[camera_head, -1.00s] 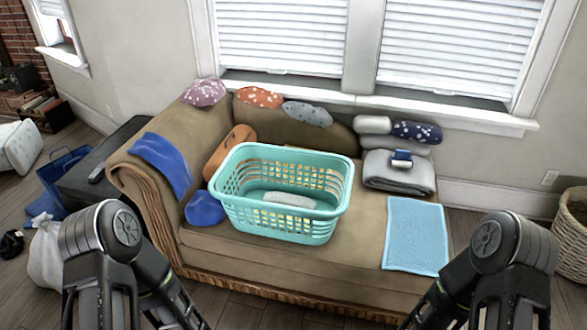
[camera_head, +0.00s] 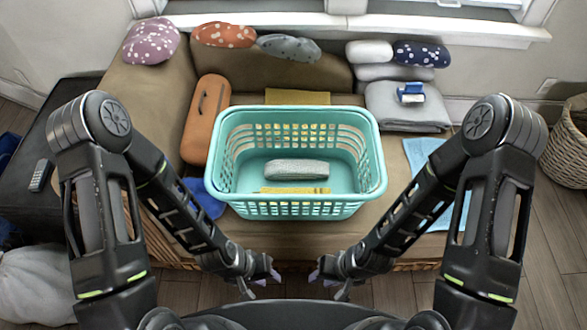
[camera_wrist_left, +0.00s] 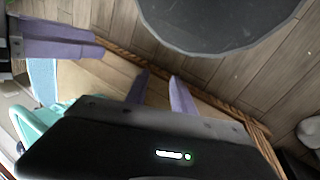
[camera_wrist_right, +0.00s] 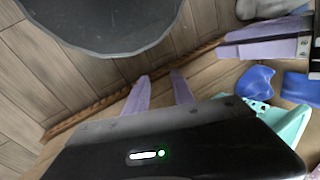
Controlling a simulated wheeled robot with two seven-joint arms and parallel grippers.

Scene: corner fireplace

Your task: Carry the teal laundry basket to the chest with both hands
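The teal laundry basket (camera_head: 300,209) stands upright on the tan couch seat, with a grey roll (camera_head: 297,169) inside. Its teal edge also shows in the left wrist view (camera_wrist_left: 38,122) and the right wrist view (camera_wrist_right: 290,122). My left gripper (camera_head: 263,283) and right gripper (camera_head: 329,284) are in front of the couch, nearer to me than the basket and not touching it. Each is empty, its lilac fingers apart in the left wrist view (camera_wrist_left: 160,74) and right wrist view (camera_wrist_right: 160,73). A dark chest-like box (camera_head: 62,122) stands left of the couch, partly hidden by my left arm.
A remote (camera_head: 41,175) lies on the dark box. An orange bolster (camera_head: 206,120) and blue cloth (camera_head: 206,197) sit left of the basket. A folded grey blanket (camera_head: 407,108) and light-blue towel (camera_head: 421,152) lie right. A wicker basket (camera_head: 570,155) stands far right.

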